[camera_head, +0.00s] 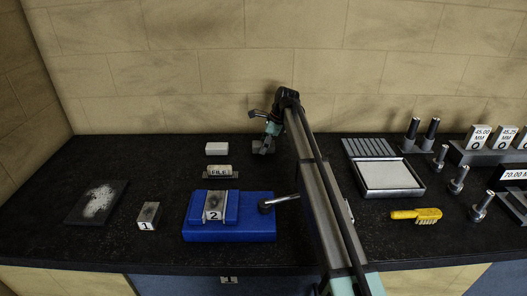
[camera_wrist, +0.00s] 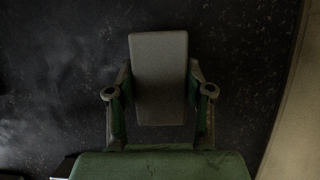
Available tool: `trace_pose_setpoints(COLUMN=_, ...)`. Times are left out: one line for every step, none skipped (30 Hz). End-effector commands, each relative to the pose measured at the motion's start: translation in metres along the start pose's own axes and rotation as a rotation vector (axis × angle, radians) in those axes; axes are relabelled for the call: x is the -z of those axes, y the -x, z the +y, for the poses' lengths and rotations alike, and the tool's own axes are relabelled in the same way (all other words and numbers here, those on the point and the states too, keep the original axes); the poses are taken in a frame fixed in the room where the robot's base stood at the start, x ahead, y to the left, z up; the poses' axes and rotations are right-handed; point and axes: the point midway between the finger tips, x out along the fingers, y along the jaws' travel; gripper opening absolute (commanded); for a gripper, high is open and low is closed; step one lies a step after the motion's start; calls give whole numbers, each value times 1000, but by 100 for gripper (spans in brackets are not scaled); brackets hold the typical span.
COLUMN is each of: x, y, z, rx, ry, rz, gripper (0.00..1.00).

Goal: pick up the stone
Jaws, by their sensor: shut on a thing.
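The stone (camera_wrist: 160,58) is a plain grey rectangular block in the wrist view. It lies between the two fingers of my gripper (camera_wrist: 160,91), which are closed against its long sides. Its far end sticks out past the fingertips. In the head view my gripper (camera_head: 264,146) is at the back middle of the bench, right of a white block. The held stone is small and dark there and hard to tell from the fingers. Whether it touches the bench top is not clear.
On the black bench (camera_head: 110,225) are a white block (camera_head: 217,148), a FILE block (camera_head: 219,171), block 1 (camera_head: 148,216), block 2 (camera_head: 214,206) on a blue base (camera_head: 258,227), and a speckled plate (camera_head: 97,201). Right are a tray (camera_head: 390,176), yellow brush (camera_head: 416,215) and several pins.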

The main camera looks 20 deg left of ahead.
Motion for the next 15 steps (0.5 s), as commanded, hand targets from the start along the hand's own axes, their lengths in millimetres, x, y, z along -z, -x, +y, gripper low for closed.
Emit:
trace_pose_setpoints(x=-4, y=9, z=-1, rx=3, ry=1, rz=-1, gripper=12)
trace_pose_setpoints(x=-6, y=14, z=-1, rx=4, ry=1, rz=-1, gripper=12)
trace_pose_setpoints(x=-10, y=23, z=-2, rx=3, ry=1, rz=-1, gripper=12)
trace_pose_setpoints(x=-13, y=30, z=-2, rx=4, ry=2, rz=-1, gripper=12)
trace_pose_setpoints(x=-16, y=37, z=-2, rx=4, ry=2, rz=-1, gripper=12)
trace_pose_setpoints(x=-20, y=47, z=-2, rx=4, ry=2, rz=-1, gripper=12)
trace_pose_setpoints(x=-23, y=55, z=-2, rx=4, ry=3, rz=-1, gripper=12)
trace_pose_setpoints(x=-26, y=63, z=-2, rx=4, ry=2, rz=-1, gripper=12)
trace_pose_setpoints(x=-31, y=74, z=-3, rx=4, ry=2, rz=-1, gripper=12)
trace_pose_setpoints(x=-34, y=82, z=-3, rx=4, ry=2, rz=-1, gripper=12)
trace_pose_setpoints(x=-37, y=89, z=-3, rx=4, ry=2, rz=-1, gripper=12)
trace_pose_setpoints(x=-41, y=99, z=-3, rx=4, ry=2, rz=-1, gripper=12)
trace_pose_setpoints(x=-44, y=106, z=-3, rx=3, ry=2, rz=-1, gripper=12)
trace_pose_setpoints(x=-47, y=112, z=-3, rx=3, ry=2, rz=-1, gripper=12)
trace_pose_setpoints(x=-50, y=121, z=-2, rx=4, ry=2, rz=-1, gripper=12)
